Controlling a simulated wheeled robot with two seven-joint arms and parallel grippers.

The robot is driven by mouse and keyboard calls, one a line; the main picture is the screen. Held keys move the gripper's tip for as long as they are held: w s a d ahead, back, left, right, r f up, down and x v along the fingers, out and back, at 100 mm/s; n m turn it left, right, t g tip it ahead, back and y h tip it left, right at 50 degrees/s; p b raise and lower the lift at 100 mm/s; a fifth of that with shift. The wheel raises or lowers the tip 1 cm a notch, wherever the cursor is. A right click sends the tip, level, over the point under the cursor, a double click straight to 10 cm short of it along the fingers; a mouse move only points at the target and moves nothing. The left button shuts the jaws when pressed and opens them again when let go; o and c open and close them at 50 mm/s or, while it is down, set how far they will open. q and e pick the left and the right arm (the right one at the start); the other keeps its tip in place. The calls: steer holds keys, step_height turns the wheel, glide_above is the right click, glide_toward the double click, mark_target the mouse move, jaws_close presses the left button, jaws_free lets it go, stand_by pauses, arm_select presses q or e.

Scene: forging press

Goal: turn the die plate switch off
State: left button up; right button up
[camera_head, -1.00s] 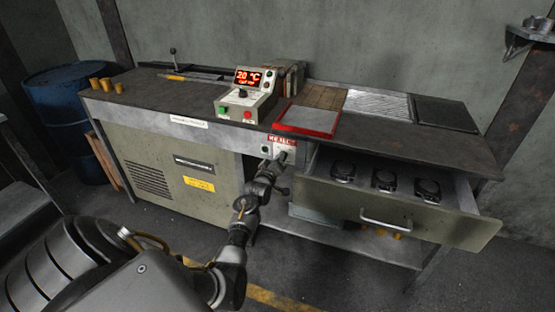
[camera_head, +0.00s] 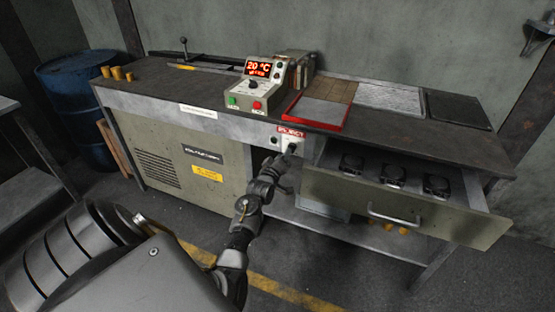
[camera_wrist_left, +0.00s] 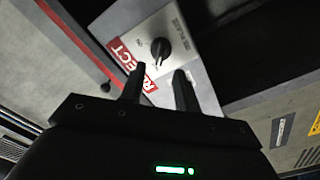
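The plate (camera_head: 291,144) also shows on the front of the bench in the head view, partly hidden behind my gripper. My left gripper (camera_wrist_left: 159,72) is open and empty. Its two dark fingertips point at the knob, one to each side of it, just short of it; whether they touch is unclear. In the head view my left gripper (camera_head: 285,161) is close in front of the plate. My right gripper is not in view.
A control box (camera_head: 254,86) with a red "20 °C" display stands on the bench above the switch. An open drawer (camera_head: 407,205) with several dark parts juts out at the right. A red-edged tray (camera_head: 291,107) lies on the bench top. A blue barrel (camera_head: 75,110) stands at the left.

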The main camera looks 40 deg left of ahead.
arm_select(q)
steer(key=v, duration=0.7)
steer(key=shift+s, duration=0.15)
